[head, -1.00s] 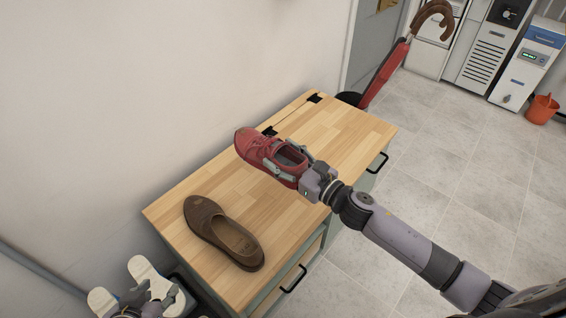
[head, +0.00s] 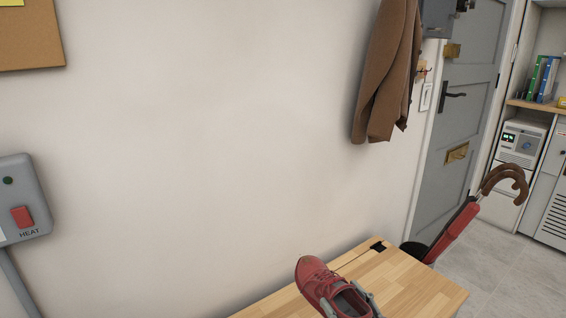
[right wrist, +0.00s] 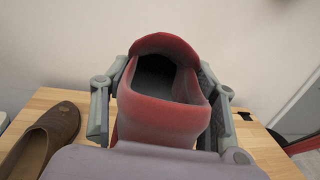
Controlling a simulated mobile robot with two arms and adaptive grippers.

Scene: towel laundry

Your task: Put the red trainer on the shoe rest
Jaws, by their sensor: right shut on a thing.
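The red trainer (head: 316,276) is at the bottom of the head view, in front of the wooden cabinet top, with its toe pointing up and left. My right gripper (head: 348,304) is shut on it, one finger on each side. In the right wrist view the trainer (right wrist: 160,122) shows its open collar towards me between the gripper's fingers (right wrist: 160,108). It appears held above the cabinet top. The shoe rest cannot be made out in the current views. My left gripper is not in view.
A brown shoe (right wrist: 42,140) lies on the wooden cabinet top (head: 425,288), left of the trainer in the right wrist view. A grey box marked HEAT (head: 20,190) with a red switch is at the left.

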